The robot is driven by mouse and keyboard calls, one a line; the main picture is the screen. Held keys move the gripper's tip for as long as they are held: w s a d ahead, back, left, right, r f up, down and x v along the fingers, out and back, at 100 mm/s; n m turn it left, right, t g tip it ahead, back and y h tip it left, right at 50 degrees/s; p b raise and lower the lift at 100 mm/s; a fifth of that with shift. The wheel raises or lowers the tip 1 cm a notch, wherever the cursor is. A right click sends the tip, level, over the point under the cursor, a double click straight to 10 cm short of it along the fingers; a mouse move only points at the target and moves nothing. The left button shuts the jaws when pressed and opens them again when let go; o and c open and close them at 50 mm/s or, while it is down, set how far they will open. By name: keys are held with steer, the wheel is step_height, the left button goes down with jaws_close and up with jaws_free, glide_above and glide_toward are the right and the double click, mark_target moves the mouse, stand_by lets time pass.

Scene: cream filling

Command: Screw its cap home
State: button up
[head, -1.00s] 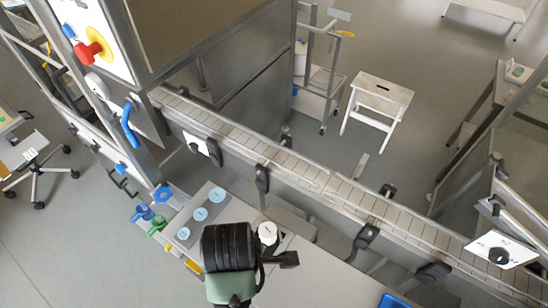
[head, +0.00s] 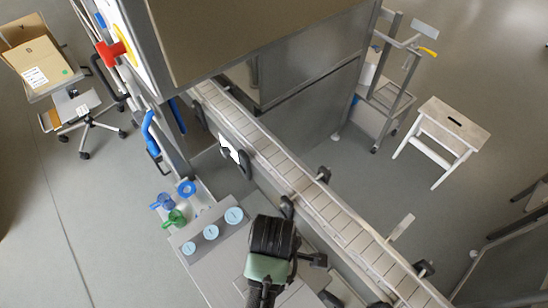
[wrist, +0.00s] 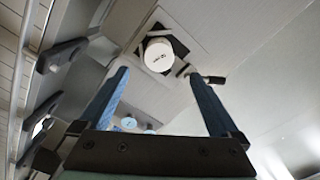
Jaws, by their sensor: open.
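In the wrist view, a white round-topped jar or cap (wrist: 158,55) with small dark print sits in a dark holder on a grey plate. I cannot tell whether the white top is a separate cap or how it is seated. My gripper (wrist: 158,76) is open, its two blue fingers on either side of the line to the white top, with nothing between them. The gap between fingertips and top is hard to judge. In the head view my arm hides the jar.
Three light-blue discs (head: 211,232) lie in a row on the grey worktop (head: 215,262). Blue and green fittings (head: 174,218) stand beyond its left edge. A conveyor (head: 300,190) with dark brackets runs along the right side. A white stool (head: 440,140) stands on the floor behind.

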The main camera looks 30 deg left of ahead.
step_height(320, 180, down, 7)
steer(key=shift+w+r, duration=0.1)
steer(key=shift+c, duration=0.2)
steer(key=c, duration=1.3)
steer(key=m+p, duration=0.2)
steer(key=m, duration=0.1)
steer(key=shift+m+p, duration=0.45)
steer(key=shift+m, duration=0.85)
steer(key=m+p, duration=0.1)
steer(key=m, duration=0.1)
steer(key=shift+m, duration=0.3)
steer(key=m+p, duration=0.1)
steer(key=m, duration=0.2)
